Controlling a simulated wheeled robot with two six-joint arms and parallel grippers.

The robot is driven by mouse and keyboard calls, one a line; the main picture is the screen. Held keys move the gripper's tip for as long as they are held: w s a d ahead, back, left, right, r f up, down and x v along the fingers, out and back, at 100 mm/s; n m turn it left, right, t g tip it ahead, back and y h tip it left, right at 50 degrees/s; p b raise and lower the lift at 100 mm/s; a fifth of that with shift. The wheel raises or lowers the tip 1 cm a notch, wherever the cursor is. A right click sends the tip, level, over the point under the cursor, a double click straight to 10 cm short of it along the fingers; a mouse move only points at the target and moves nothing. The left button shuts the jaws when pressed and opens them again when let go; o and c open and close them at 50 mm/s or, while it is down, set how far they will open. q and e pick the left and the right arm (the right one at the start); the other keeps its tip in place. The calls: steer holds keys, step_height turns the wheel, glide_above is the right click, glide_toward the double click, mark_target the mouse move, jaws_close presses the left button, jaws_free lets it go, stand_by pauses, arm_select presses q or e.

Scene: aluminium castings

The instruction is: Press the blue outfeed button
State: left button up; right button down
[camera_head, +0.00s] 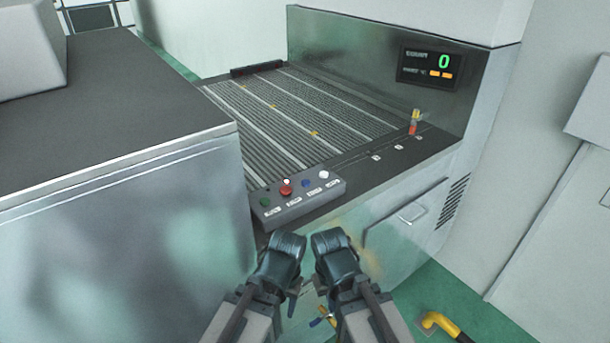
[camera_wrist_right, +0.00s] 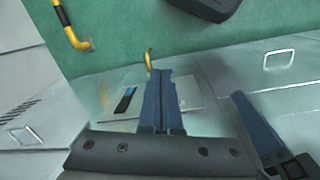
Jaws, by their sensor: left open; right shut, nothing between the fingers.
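The blue button (camera_head: 305,183) is on a grey control box (camera_head: 333,188) at the front edge of the conveyor, between the red button (camera_head: 286,190) and the white button (camera_head: 323,174). A green button (camera_head: 265,202) is at the box's left end. My left gripper (camera_head: 294,292) is open, in front of and below the box; its fingers are mostly hidden in the head view. My right gripper (camera_head: 320,287) is beside it, apart from the button. In the right wrist view the right fingers (camera_wrist_right: 162,98) are shut and empty, and a left finger (camera_wrist_right: 252,130) shows at the right.
A slatted conveyor (camera_head: 290,115) lies behind the box. A display (camera_head: 432,66) reads a green 0. A red and yellow post (camera_head: 413,122) stands on the right ledge. A cabinet (camera_head: 125,240) fills the left. A yellow pipe (camera_head: 440,322) rises from the green floor.

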steer(key=w+d+r+m+y+p, duration=0.1)
steer(key=w+d+r+p, duration=0.15)
steer(key=r+p, duration=0.55)
steer(key=w+d+r+m+p, duration=0.1)
steer(key=d+r+p, duration=0.3)
steer(key=r+p, duration=0.4)
step_height(320, 180, up, 15)
steer(key=m+t+y+p, duration=0.2)
steer(key=t+y+p, duration=0.4)
steer(key=t, duration=0.1)
glide_above(308, 185)
steer(key=shift+f, duration=0.15)
step_height(308, 185, down, 9)
steer(key=b, duration=0.8)
steer(key=shift+b, duration=0.4)
steer(key=shift+f+b, duration=0.25)
steer(key=shift+b, duration=0.15)
